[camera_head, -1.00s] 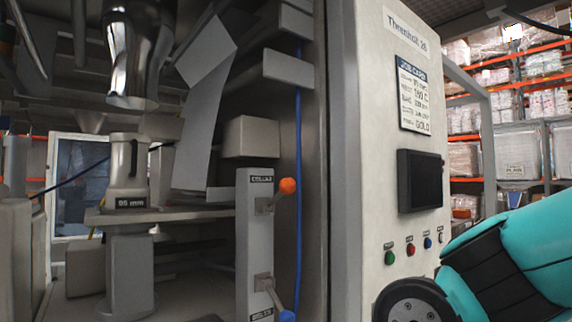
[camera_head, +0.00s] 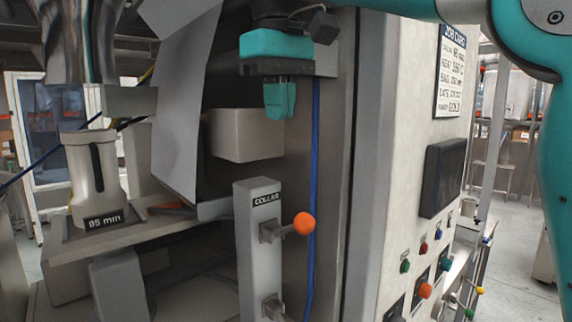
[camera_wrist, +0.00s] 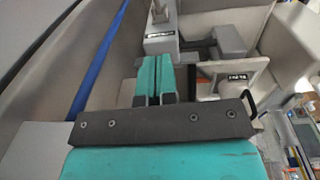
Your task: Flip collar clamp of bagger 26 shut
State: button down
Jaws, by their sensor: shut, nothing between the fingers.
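The collar clamp lever, with an orange knob (camera_head: 304,223), sticks out to the right from a grey post (camera_head: 262,255) labelled COLLAR. My gripper (camera_head: 280,112) is above the lever, fingers pointing down, shut and empty, apart from the knob. In the wrist view my gripper's teal fingers (camera_wrist: 152,70) lie together, and the grey post (camera_wrist: 160,40) with its label shows beyond them. The orange knob cannot be made out there. A second lever mount (camera_head: 272,306) is lower on the post; its knob is out of the frame. The forming collar (camera_head: 97,185), marked 95 mm, stands at left.
A grey box (camera_head: 243,135) is fixed behind the post. A blue cable (camera_head: 313,190) runs down just right of it. The cabinet face with a dark screen (camera_head: 441,178) and coloured buttons is at right. A slanted metal plate (camera_head: 183,110) hangs at left.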

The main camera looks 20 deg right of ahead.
jog(key=shift+d, duration=0.15)
jog(key=b, duration=1)
send_over(293, 228)
notch_tip(293, 228, down, 13)
jog(key=shift+s+f, duration=0.1)
jog(key=shift+f, duration=0.05)
jog(key=shift+d, duration=0.1)
jog(key=shift+s+f+t+b, duration=0.2)
jog(key=shift+f+t+b, duration=0.15)
jog(key=shift+b, duration=0.6)
jog(key=shift+s, duration=0.1)
